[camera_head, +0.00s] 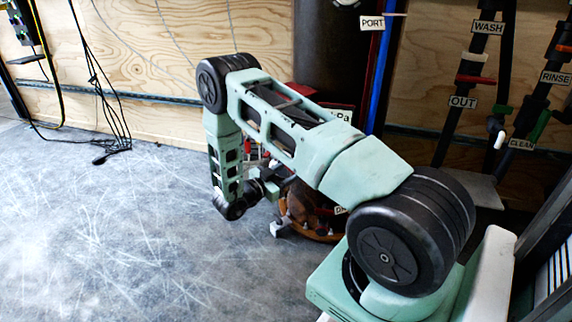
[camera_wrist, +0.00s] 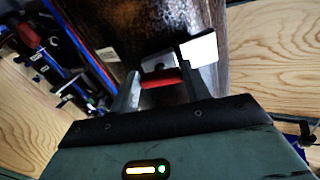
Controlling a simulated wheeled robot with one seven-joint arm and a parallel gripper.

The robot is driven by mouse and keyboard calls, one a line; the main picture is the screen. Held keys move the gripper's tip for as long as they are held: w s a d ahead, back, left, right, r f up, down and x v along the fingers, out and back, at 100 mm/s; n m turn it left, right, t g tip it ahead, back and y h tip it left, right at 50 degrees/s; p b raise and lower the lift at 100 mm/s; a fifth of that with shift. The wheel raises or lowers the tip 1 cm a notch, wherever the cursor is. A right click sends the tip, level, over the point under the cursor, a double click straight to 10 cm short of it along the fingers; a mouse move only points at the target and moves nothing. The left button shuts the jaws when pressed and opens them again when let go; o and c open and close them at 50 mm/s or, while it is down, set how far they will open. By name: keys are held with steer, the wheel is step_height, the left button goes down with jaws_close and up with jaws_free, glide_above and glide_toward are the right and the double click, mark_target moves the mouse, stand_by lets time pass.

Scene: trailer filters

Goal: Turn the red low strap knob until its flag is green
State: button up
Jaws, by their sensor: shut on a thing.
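The red low strap knob (camera_wrist: 161,79) is a short red bar in front of the dark, rusty tank (camera_wrist: 145,25) in the wrist view. My gripper (camera_wrist: 158,84) has one finger at each end of the bar and is shut on it. I see no green or red flag that I can make out. In the head view my gripper is low against the tank (camera_head: 333,60), partly behind my arm, and the knob cannot be made out there.
Pipes with labels such as OUT (camera_head: 463,102) and WASH (camera_head: 487,28) run along the wall at the right. A blue hose (camera_head: 379,75) runs down beside the tank. Black cables (camera_head: 115,140) hang to the floor at the left.

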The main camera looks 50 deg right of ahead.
steer(key=shift+n+p, duration=1.4)
steer(key=shift+p, duration=0.1)
steer(key=shift+a+f, duration=0.1)
steer(key=o, duration=1)
steer(key=shift+a, duration=0.1)
steer(key=w+a+p, duration=0.2)
steer(key=a+p, duration=0.4)
steer(key=a, duration=1.1)
